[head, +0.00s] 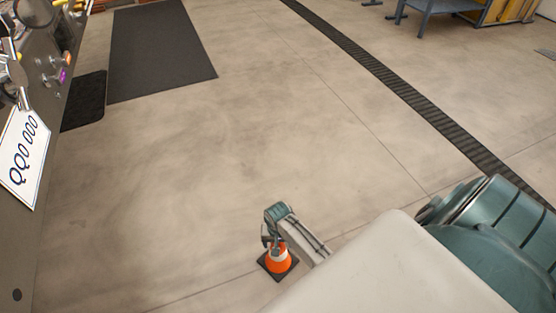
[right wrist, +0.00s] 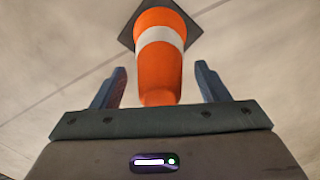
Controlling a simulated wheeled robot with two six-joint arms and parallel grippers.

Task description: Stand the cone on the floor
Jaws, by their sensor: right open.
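The orange cone (head: 279,263) with a white band and a dark square base stands upright in the head view, low and centre. Its base appears flat on the concrete floor. My right gripper (head: 270,242) is just above the cone's top and partly hides it. In the right wrist view the cone (right wrist: 160,65) shows with its narrow end towards the gripper and its base farther away. The right gripper's two fingers (right wrist: 160,84) are spread on either side of the narrow end, with gaps visible at both sides. My left gripper is not in view.
Dark mats (head: 160,45) lie at the upper left. A dark slotted floor strip (head: 400,85) runs diagonally at the right. A panel with a white sign (head: 22,158) and tools stands along the left edge. A blue-grey bench (head: 440,6) is at the back right. The middle floor is clear.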

